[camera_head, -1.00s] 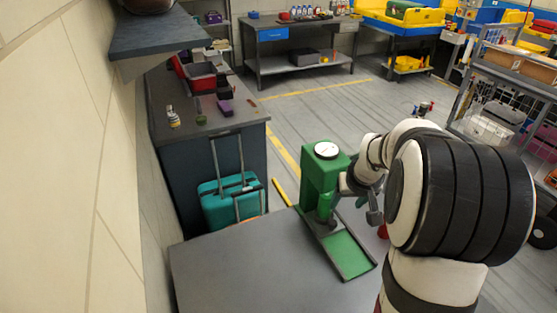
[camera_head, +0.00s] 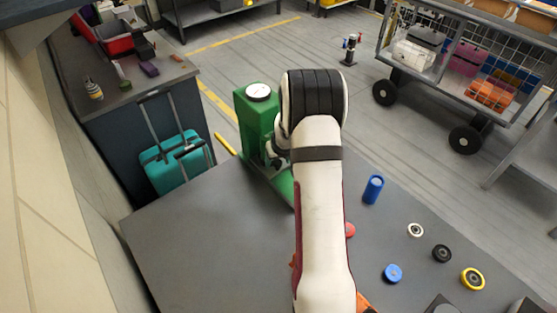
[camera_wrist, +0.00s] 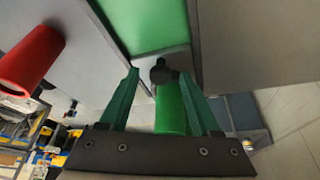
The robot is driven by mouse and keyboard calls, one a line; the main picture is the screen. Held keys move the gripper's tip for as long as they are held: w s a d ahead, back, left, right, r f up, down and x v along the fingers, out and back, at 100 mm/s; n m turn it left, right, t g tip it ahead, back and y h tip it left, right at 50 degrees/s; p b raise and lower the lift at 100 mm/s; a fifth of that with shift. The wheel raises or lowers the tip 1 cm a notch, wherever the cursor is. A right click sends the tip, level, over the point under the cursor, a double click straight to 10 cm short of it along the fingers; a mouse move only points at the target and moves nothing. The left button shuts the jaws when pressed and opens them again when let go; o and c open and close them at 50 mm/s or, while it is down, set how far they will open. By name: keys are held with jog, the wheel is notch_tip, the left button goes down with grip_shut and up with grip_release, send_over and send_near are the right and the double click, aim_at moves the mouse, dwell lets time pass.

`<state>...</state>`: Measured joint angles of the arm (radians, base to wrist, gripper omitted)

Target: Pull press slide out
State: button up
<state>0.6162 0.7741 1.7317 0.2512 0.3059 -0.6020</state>
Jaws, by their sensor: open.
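The green press (camera_head: 255,122), with a round white dial on top, stands upright at the table's far edge. Its green slide (camera_head: 284,188) lies low in front, partly hidden by my arm; the slide also seems to show as the green strip (camera_wrist: 150,22) in the wrist view. My gripper (camera_wrist: 160,74) is open, its two teal fingers on either side of a dark round knob (camera_wrist: 160,70) and a green cylinder (camera_wrist: 171,112). I cannot tell whether the fingers touch them. In the head view my arm mostly hides the gripper beside the press.
The grey table (camera_head: 195,235) is clear on the left. A blue cylinder (camera_head: 373,190) and several round pieces, including a yellow ring (camera_head: 472,279), lie on the right. A red cylinder (camera_wrist: 28,60) is close on the left in the wrist view. A teal suitcase (camera_head: 176,162) stands beyond the table.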

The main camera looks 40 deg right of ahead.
grip_shut()
dwell(1.4)
